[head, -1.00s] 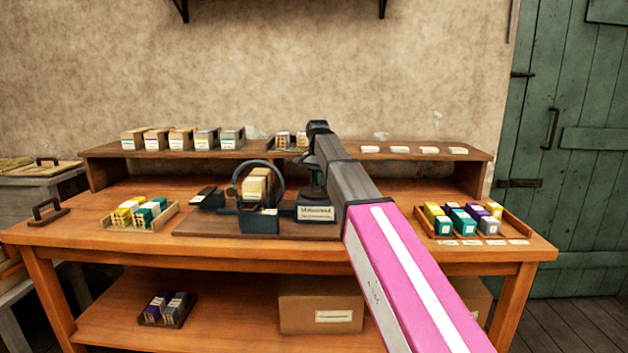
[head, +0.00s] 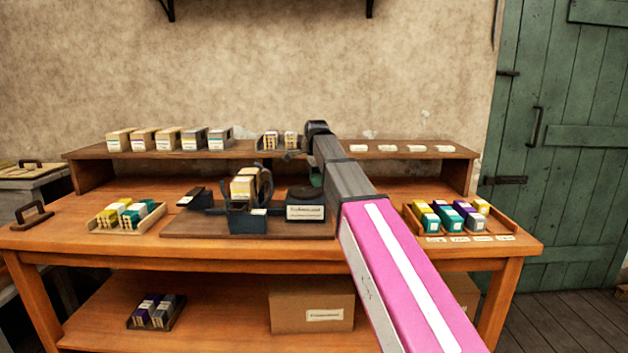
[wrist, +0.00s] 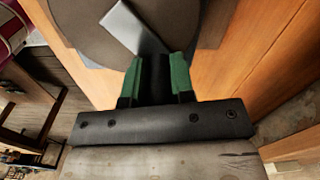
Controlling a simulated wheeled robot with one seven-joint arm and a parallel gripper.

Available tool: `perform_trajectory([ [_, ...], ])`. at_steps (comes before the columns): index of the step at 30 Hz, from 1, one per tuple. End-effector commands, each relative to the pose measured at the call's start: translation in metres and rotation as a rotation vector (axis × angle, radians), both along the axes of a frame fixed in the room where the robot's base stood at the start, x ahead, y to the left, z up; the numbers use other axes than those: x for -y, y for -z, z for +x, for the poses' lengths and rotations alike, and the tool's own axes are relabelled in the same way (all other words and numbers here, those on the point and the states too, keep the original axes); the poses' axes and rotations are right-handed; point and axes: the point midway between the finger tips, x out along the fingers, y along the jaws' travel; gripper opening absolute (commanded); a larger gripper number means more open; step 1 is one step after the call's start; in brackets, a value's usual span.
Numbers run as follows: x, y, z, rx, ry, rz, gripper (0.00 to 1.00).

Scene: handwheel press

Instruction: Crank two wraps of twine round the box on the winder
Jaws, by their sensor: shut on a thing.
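The winder sits on a dark base board (head: 270,222) in the middle of the bench. A pale box (head: 243,188) stands in its dark cradle (head: 247,220), with the dark ring (head: 266,183) showing narrow beside it. I cannot make out twine on the box. In the wrist view, a grey crank arm (wrist: 130,28) lies across the dark disc (wrist: 85,25). My gripper (wrist: 158,62) has its green fingers shut on the dark crank handle (wrist: 157,75). In the head view my arm hides most of my gripper (head: 316,178).
A tray of boxes (head: 128,228) lies to the left and another (head: 458,232) to the right. A raised shelf (head: 400,158) along the back holds several boxes and labels. A dark block (head: 195,198) sits left of the winder. The front strip of bench is clear.

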Motion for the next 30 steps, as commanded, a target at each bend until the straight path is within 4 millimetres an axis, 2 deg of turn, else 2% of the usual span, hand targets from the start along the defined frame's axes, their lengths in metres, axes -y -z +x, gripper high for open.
perform_trajectory([
  [9,0.003,0.0002,-0.0056,0.0,0.126,0.001,0.0],
  [26,0.0032,0.0001,-0.0063,0.0,0.152,0.001,0.0],
  [27,0.0032,0.0001,-0.0063,0.0,0.152,0.001,0.33],
  [29,0.0032,0.0001,-0.0063,0.0,0.152,0.001,0.49],
  [30,0.0033,0.0001,-0.0063,0.0,0.152,0.0,0.49],
])
